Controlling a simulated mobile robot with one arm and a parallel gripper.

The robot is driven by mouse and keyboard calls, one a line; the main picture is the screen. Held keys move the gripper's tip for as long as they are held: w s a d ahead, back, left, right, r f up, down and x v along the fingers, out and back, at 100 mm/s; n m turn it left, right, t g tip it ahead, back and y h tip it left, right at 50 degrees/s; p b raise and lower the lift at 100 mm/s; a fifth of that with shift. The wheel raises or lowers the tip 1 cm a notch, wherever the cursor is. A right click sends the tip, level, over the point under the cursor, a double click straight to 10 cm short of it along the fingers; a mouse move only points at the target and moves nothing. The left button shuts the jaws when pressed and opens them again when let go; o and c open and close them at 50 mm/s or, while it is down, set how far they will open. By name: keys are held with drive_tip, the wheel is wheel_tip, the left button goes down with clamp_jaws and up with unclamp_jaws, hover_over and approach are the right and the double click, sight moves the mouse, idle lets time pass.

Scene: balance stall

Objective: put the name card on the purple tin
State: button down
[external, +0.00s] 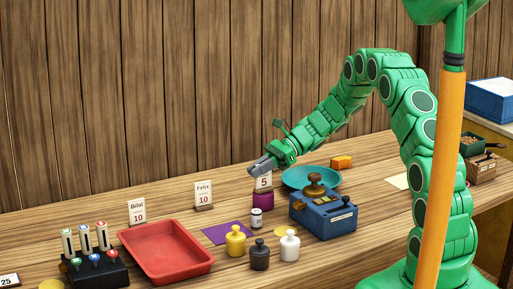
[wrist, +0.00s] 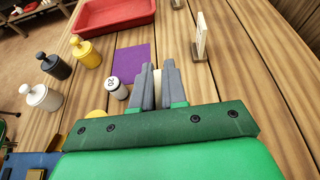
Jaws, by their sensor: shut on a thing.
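A white name card (external: 264,182) marked 5 is held in my gripper (external: 262,167); the fingers cover its upper part, so its name is hidden. The purple tin (external: 263,202) stands on the counter directly below the card in the external view. The card's lower edge meets the tin's top in that view; I cannot tell if it rests there. In the wrist view my gripper (wrist: 158,85) has its fingers close together with a thin pale strip of the card (wrist: 157,88) between them. The tin is hidden in the wrist view.
A small white weight (external: 256,218) stands just in front. The Felix card (external: 203,195), purple mat (external: 227,232) and red tray (external: 165,252) are to the left.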

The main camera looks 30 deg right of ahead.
drive_tip(key=shift+f, duration=0.1)
drive_tip(key=c, duration=1.2)
unclamp_jaws()
drive_tip(key=shift+o, duration=0.2)
drive_tip(key=v, duration=1.2)
drive_tip(key=s+a+r+n+g+h, duration=0.1)
drive_tip(key=s+a+r+n+h, duration=0.2)
drive_tip(key=s, duration=0.5)
drive_tip(key=s+a+r+n+g+h, duration=0.1)
drive_tip(key=s+r+n, duration=0.25)
drive_tip(key=s, duration=0.45)
drive_tip(key=s+a+r+n+g+h, duration=0.1)
drive_tip(key=s+a+r+n+h, duration=0.15)
drive_tip(key=s+r, duration=0.35)
drive_tip(key=s+d+n+h, duration=0.3)
drive_tip(key=s+d+n, duration=0.1)
drive_tip(key=s, duration=0.9)
drive_tip(key=s+d+n+t+h, duration=0.1)
drive_tip(key=s+d+n+h, duration=0.3)
drive_tip(key=s, duration=0.9)
drive_tip(key=shift+n, duration=0.5)
